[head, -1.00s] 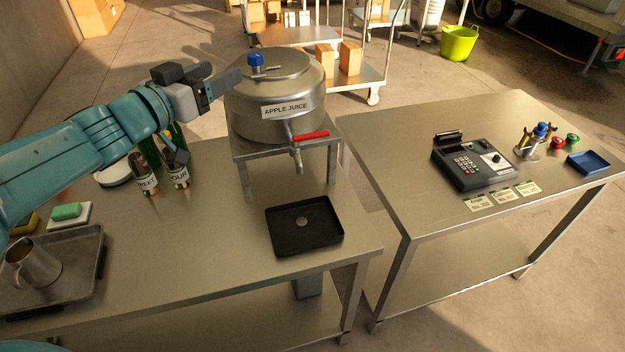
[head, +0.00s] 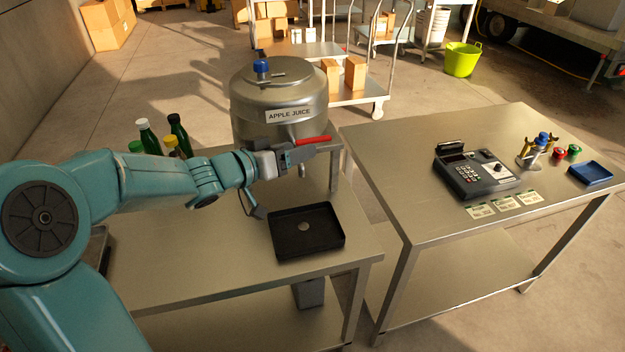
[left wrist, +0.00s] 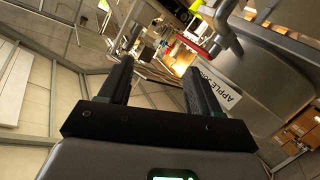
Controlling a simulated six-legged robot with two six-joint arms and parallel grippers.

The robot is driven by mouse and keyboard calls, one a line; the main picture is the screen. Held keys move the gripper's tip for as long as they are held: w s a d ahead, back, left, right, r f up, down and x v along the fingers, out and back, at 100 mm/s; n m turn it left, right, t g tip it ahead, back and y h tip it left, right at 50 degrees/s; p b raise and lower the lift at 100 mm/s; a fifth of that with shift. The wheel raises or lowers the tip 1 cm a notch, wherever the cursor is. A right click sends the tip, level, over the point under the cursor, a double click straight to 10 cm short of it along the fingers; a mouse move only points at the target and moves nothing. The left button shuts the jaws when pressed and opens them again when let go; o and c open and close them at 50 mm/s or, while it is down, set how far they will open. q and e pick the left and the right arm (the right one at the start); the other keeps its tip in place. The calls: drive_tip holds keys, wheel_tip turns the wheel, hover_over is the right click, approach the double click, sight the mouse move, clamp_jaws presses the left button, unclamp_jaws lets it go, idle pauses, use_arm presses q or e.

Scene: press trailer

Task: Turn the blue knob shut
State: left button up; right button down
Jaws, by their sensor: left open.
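A steel juice tank (head: 255,108) labelled APPLE JUICE stands on a metal stand on the left table. A blue knob (head: 262,67) sits upright on its lid. The tank's tap has a red lever (head: 313,140) pointing right. Another blue-topped piece (head: 542,138) stands on the right table. My left gripper (head: 302,153) is open in front of the tank, close to the tap and below the lid. In the left wrist view its two fingers (left wrist: 160,72) are apart with nothing between them; the red lever (left wrist: 194,46) shows beyond them. I cannot tell whether they touch it. My right gripper is out of view.
A black drip tray (head: 306,246) lies below the tap. Several bottles (head: 146,134) stand left of the tank, partly behind my arm. A cart with boxes (head: 355,72) stands behind.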

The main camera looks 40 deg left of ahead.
use_arm(q)
drive_tip(key=w+d+f+g, duration=0.1)
drive_tip(key=d+f, duration=0.2)
drive_tip(key=f, duration=0.3)
drive_tip(key=shift+w+d+h, duration=0.3)
drive_tip(key=shift+d+h, duration=0.05)
drive_tip(key=shift+h, duration=0.05)
drive_tip(key=shift+o, duration=0.2)
drive_tip(key=shift+f, duration=0.1)
